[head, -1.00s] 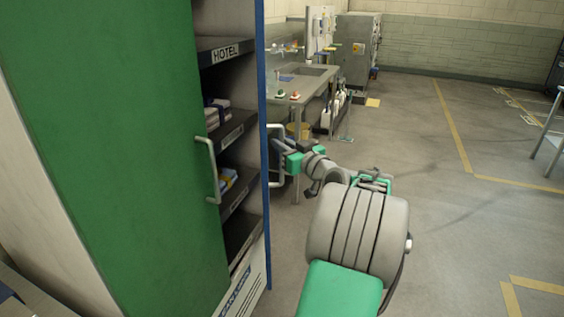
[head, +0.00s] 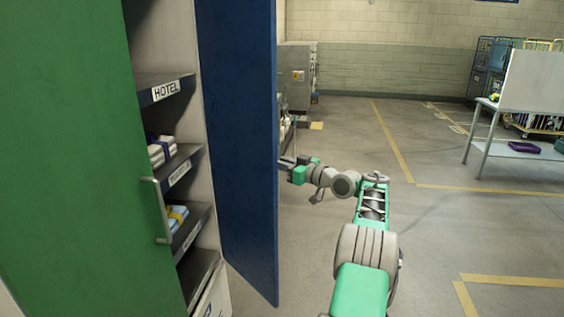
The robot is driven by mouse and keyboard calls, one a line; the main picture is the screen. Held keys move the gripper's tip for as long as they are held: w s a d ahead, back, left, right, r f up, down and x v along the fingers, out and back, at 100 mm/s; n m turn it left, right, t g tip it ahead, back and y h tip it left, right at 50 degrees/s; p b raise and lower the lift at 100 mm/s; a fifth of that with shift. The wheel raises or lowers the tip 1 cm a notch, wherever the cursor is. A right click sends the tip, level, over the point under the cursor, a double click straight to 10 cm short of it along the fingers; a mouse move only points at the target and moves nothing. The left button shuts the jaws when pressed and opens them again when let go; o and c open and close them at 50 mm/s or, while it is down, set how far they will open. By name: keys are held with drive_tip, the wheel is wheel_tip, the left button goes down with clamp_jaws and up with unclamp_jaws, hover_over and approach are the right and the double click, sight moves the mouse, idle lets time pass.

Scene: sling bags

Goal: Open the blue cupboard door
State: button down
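The blue cupboard door (head: 238,150) stands swung out from the right side of the cupboard, with its inner face towards me. Its handle is out of sight on the far side. My gripper (head: 287,164) is at the free edge of the door, at about mid height. The door edge hides its fingertips, so I cannot tell whether they are open, shut or on the handle. The green door (head: 70,150) covers the left part of the cupboard and has a pale handle (head: 158,210).
The open section has several labelled dark shelves (head: 165,88), with folded white items (head: 161,152) on one. Open floor (head: 450,240) with yellow lines lies to the right. A table (head: 520,140) stands at the far right. A grey cabinet (head: 297,75) is at the back.

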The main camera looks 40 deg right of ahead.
drive_tip(key=shift+w+d+r+y, duration=0.1)
drive_tip(key=shift+w+d+y, duration=0.05)
drive_tip(key=shift+d+y, duration=0.2)
idle(0.3)
drive_tip(key=c, duration=1.7)
unclamp_jaws()
drive_tip(key=shift+w+a, duration=0.1)
drive_tip(key=shift+a, duration=0.05)
drive_tip(key=b+v, duration=0.1)
drive_tip(key=v, duration=0.7)
